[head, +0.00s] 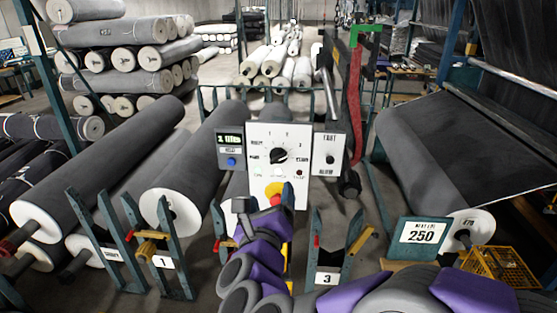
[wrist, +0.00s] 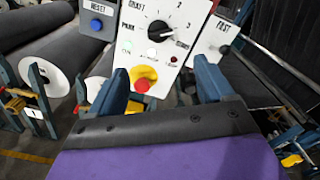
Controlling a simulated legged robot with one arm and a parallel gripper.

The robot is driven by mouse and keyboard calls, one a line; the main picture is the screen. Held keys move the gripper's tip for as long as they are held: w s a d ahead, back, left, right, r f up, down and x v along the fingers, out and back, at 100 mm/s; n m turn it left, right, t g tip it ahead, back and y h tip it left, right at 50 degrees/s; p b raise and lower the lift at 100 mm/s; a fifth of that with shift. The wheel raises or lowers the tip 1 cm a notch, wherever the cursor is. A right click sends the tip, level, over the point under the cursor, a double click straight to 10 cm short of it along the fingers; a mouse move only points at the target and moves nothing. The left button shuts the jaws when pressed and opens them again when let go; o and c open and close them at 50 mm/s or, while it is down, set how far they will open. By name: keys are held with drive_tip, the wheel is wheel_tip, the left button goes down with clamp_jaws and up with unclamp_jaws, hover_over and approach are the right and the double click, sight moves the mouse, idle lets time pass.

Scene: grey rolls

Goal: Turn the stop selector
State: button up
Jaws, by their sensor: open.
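The selector is a round black knob (head: 278,155) on a white control panel (head: 258,134), with marks such as 1, 2 and 3 around it. It also shows in the wrist view (wrist: 158,31), near the top. I cannot tell surely which mark it points to. My gripper (head: 260,203) is in front of the lower part of the panel, below the knob and apart from it. In the wrist view its two blue-grey fingers (wrist: 163,88) are spread, with nothing between them but the view of the panel's lower part.
A yellow and red push button (wrist: 143,80) sits below the knob. A blue reset button (head: 232,162) is on a box at left, and a narrower white panel (head: 329,155) at right. Grey rolls (head: 100,165) on stands flank the panel. A red strap (head: 354,105) hangs at right.

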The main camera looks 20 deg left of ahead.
sight(278, 160)
drive_tip(key=x, duration=1.4)
drive_tip(key=shift+w+a+f, duration=0.1)
drive_tip(key=shift+w+a, duration=0.1)
drive_tip(key=shift+w, duration=0.15)
drive_tip(key=shift+c, duration=0.2)
drive_tip(key=c, duration=1)
